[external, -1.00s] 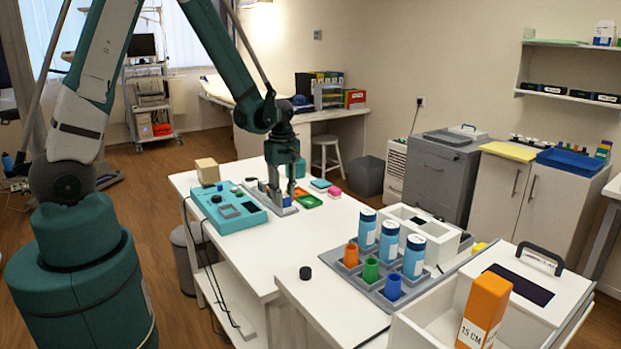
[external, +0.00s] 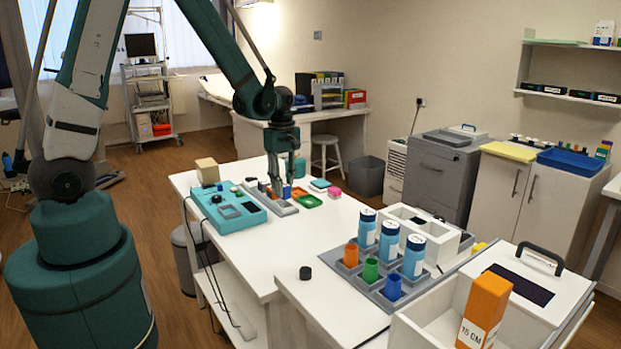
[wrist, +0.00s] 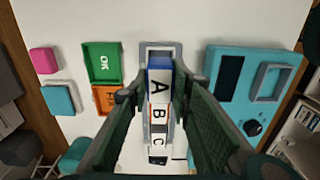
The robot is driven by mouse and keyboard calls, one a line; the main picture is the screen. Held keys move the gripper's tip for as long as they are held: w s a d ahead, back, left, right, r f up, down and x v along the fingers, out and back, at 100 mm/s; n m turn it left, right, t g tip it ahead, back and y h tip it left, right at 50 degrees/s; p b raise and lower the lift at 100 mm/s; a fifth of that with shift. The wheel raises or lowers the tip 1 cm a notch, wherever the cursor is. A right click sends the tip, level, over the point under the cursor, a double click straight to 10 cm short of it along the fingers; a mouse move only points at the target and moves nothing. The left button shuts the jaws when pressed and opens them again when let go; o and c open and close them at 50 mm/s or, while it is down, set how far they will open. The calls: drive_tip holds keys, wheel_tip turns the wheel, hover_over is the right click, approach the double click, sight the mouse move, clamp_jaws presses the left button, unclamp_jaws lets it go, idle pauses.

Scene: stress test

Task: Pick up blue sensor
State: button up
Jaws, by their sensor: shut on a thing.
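The blue sensor (wrist: 160,66) is a blue-topped white block marked A, seen in the wrist view between my fingertips. My gripper (wrist: 160,92) is shut on it. In the external view my gripper (external: 277,190) is over the grey rack (external: 285,210) on the white table, and the blue sensor (external: 287,192) shows at its fingers, apparently raised. Labels B (wrist: 159,113) and C (wrist: 158,138) show below A in the wrist view. The fingers partly hide the sensor's sides.
A teal console (external: 232,218) stands left of the rack. A green tray (external: 309,202), an orange tray (external: 299,191), a teal block (external: 320,184) and a pink block (external: 335,192) lie to its right. A tan box (external: 207,171) stands behind. The table's front is clear.

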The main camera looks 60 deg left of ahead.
drive_tip(key=shift+r+p, duration=0.3)
drive_tip(key=shift+r, duration=2.65)
